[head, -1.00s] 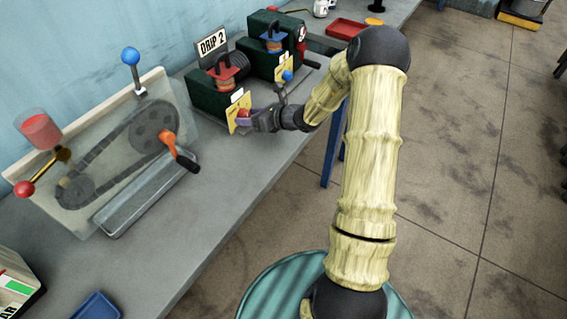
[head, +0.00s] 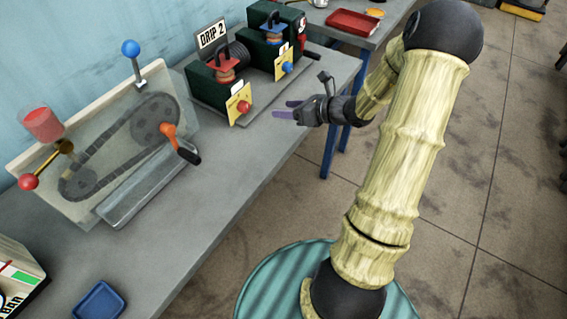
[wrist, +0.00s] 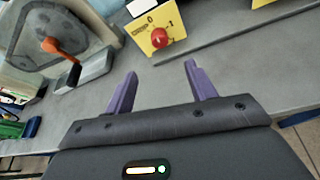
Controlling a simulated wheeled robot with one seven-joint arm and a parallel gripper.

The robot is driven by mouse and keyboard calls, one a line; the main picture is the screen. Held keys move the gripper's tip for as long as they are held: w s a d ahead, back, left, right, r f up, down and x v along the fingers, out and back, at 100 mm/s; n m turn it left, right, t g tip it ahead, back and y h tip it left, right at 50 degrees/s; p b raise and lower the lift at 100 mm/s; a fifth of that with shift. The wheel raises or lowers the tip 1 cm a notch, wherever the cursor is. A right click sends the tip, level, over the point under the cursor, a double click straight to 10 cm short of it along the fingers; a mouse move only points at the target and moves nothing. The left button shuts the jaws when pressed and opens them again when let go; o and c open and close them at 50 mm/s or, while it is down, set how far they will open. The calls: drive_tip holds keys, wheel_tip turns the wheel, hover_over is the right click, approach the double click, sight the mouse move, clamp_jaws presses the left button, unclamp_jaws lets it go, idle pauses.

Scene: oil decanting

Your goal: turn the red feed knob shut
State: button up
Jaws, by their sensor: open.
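The red feed knob (head: 243,107) sits on a yellow plate (head: 237,98) at the front of the near green unit by the DRIP 2 sign (head: 212,38). In the wrist view the red knob (wrist: 159,38) is ahead of my fingers, on the yellow plate (wrist: 143,36) marked 0 and 1. I cannot tell which mark the knob points to. My gripper (head: 284,108) is open and empty, to the right of the knob and apart from it. In the wrist view its purple fingers (wrist: 161,69) are spread with bare bench between them.
A second green unit with a blue knob (head: 287,68) stands behind. At left is a belt panel with an orange-handled crank (head: 172,140), a blue-topped lever (head: 131,49) and a red-ball lever (head: 29,182). A blue tray (head: 98,301) lies in front. Bench around my gripper is clear.

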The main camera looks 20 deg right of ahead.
drive_tip(key=s+a+r+n+g+h, duration=0.1)
drive_tip(key=s+a+n+g+h, duration=0.1)
drive_tip(key=s+n, duration=0.4)
drive_tip(key=s+a+r+n+g+h+p, duration=0.1)
drive_tip(key=s+a+n+g+h, duration=0.2)
drive_tip(key=s+n, duration=0.4)
drive_tip(key=s+a+r+n+g+h, duration=0.1)
drive_tip(key=s+a+n+h, duration=0.3)
drive_tip(key=n, duration=1.3)
drive_tip(key=s+g, duration=0.1)
drive_tip(key=s, duration=0.1)
drive_tip(key=shift+s+g, duration=0.4)
drive_tip(key=shift+r, duration=0.1)
drive_tip(key=w+p+v, duration=0.2)
drive_tip(key=p+v, duration=0.8)
drive_tip(key=shift+r+n, duration=0.15)
drive_tip(key=shift+n, duration=0.15)
drive_tip(key=shift+a, duration=0.1)
